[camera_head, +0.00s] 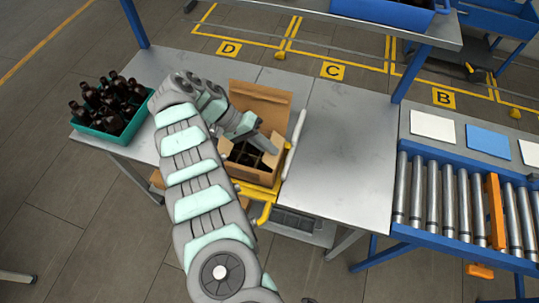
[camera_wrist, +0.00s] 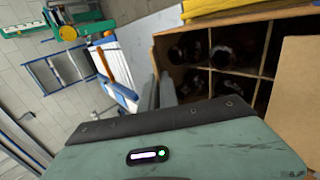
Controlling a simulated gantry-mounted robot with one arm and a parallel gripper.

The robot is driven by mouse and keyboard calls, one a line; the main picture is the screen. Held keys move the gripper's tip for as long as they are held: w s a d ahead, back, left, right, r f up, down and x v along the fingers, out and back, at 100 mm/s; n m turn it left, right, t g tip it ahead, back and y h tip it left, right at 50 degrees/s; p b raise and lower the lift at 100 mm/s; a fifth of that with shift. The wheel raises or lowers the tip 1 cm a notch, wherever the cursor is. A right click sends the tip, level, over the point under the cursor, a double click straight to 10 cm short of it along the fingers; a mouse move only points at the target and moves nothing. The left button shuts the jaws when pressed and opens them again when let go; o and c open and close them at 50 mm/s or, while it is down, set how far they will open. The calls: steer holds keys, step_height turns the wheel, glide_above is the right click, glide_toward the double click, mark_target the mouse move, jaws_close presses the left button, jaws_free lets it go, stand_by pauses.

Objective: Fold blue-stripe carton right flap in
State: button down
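The open cardboard carton (camera_head: 262,172) stands on the grey table, with dark bottles in its divided compartments; it also shows in the wrist view (camera_wrist: 198,80). No blue stripe is visible on it. Its tall back flap (camera_head: 262,103) stands up. The right flap (camera_head: 278,141) is raised at the right edge, partly behind my gripper. The left flap (camera_head: 224,147) leans outward. A broad tan flap (camera_wrist: 296,92) shows at the right of the wrist view. My gripper (camera_head: 272,148) is over the carton's right side, its fingers close together with nothing seen between them. Contact with the flap is unclear.
A yellow holder (camera_head: 262,191) sits at the carton's front, and a white bar (camera_head: 295,132) stands along its right. A green crate (camera_head: 137,122) of bottles is at the left. The table (camera_head: 345,150) right of the carton is clear, up to a roller conveyor (camera_head: 450,200).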

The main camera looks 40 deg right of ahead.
steer(key=shift+f+b, duration=0.3)
steer(key=shift+b, duration=0.45)
steer(key=shift+r+g+b, duration=0.25)
steer(key=shift+g+b, duration=0.05)
steer(key=shift+b, duration=0.2)
steer(key=c, duration=1.6)
jaws_free()
steer(key=shift+r+p, duration=2.65)
steer(key=shift+r, duration=7.35)
